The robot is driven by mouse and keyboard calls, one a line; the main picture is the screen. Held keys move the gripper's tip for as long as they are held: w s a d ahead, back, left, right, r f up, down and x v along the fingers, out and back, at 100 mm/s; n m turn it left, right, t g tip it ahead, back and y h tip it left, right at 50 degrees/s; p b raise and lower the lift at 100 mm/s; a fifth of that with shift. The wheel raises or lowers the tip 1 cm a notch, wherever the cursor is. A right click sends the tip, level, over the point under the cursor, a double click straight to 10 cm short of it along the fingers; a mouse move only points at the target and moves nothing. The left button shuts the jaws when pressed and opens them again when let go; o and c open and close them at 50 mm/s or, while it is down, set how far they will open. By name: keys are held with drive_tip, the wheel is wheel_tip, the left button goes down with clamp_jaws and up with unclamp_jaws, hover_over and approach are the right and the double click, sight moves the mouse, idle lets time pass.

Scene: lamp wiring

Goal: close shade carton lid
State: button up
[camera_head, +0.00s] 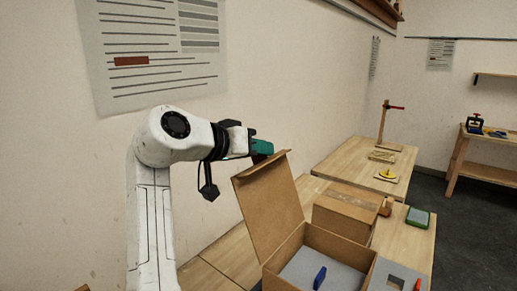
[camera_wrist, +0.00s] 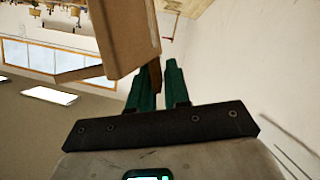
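The shade carton (camera_head: 322,247) is an open brown cardboard box at the lower middle of the head view. Its lid (camera_head: 268,205) stands up from the left side, tilted back, with a narrow folded lip along the top edge. My gripper (camera_head: 262,148) is at the lid's top edge, on the far left side of it. In the wrist view the two green fingers (camera_wrist: 158,80) are slightly apart. The brown lid (camera_wrist: 122,35) is right in front of them, and a thin brown strip shows between the tips. I cannot tell whether they grip it.
Inside the carton is a grey insert with a blue piece (camera_head: 319,277). A grey insert with a cutout (camera_head: 385,274) lies to its right. A closed taped carton (camera_head: 345,208) stands behind, beside a green tray (camera_head: 418,218). The wall is close on the left.

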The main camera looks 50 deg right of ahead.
clamp_jaws()
idle(0.8)
idle(0.4)
